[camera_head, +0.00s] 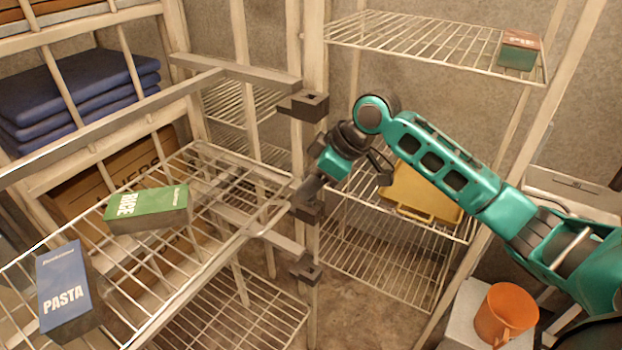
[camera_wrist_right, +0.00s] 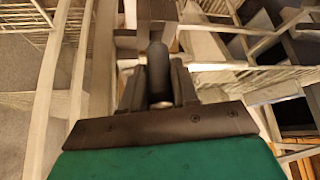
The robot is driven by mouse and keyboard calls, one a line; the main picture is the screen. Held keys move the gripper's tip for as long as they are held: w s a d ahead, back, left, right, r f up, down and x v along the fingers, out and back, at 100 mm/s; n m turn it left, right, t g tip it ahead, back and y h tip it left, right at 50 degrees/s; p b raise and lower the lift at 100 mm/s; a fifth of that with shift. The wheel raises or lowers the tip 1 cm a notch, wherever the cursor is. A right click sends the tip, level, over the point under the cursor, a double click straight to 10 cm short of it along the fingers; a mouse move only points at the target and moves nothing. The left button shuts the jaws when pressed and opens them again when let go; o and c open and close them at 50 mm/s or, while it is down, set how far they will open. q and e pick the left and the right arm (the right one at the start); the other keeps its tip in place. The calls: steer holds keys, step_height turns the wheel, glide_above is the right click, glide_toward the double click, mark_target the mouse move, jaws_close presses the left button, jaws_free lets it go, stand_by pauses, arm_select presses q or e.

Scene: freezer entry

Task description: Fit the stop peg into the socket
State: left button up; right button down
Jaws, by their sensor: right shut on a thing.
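My right gripper (camera_head: 309,188) reaches in from the right to the upright post between the shelves. In the right wrist view its fingers (camera_wrist_right: 158,85) are shut on the stop peg (camera_wrist_right: 157,68), a dark rod with a rounded end. In the head view the peg is hard to tell from the dark fingers. A dark bracket with a square hole (camera_head: 303,104) sits on the post above the gripper. Another dark bracket (camera_head: 308,208) is right at the fingertips, partly hidden. Which one is the socket, and whether the peg touches it, I cannot tell. My left gripper is out of view.
A wire shelf at left holds a green box (camera_head: 148,208) and a blue pasta box (camera_head: 66,290). A yellow tray (camera_head: 420,192) lies on the rack behind my right arm. An orange mug (camera_head: 505,313) stands at lower right. A lower dark bracket (camera_head: 304,273) juts from the post.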

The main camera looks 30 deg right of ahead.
steer(key=shift+f, duration=0.8)
stand_by(0.9)
steer(key=c, duration=0.8)
jaws_free()
steer(key=shift+r, duration=0.1)
